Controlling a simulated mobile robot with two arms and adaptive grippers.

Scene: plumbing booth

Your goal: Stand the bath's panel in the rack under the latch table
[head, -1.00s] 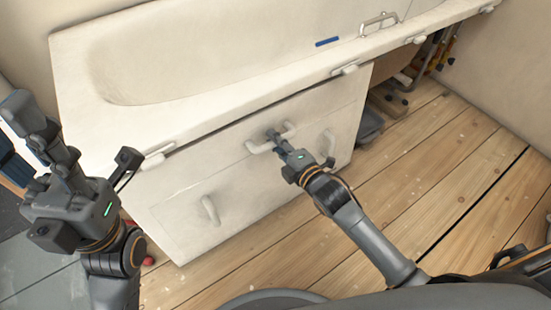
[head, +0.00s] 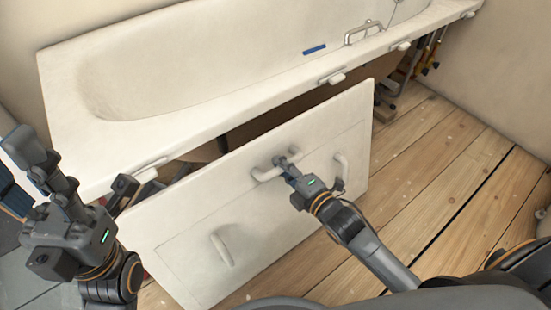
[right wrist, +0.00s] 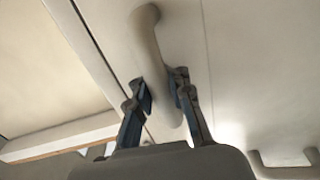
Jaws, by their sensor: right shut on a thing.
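The bath's panel (head: 290,215) is a white board with several handles on its face. It stands away from the bath (head: 200,75), its top edge tilted, with a dark gap behind it. My right gripper (head: 286,166) is shut on the panel's upper middle handle (head: 265,174). In the right wrist view the fingers (right wrist: 160,95) close around that handle (right wrist: 150,40). My left gripper (head: 40,165) is raised at the left, empty and clear of the panel; its fingers look spread. I cannot make out the rack or the latch table.
White latches (head: 333,78) sit along the bath's rim. A blue strip (head: 314,50) and a metal grab handle (head: 362,32) are on the bath. Tools with yellow and red parts (head: 430,55) stand at the far right end. The plank floor (head: 440,170) is clear at right.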

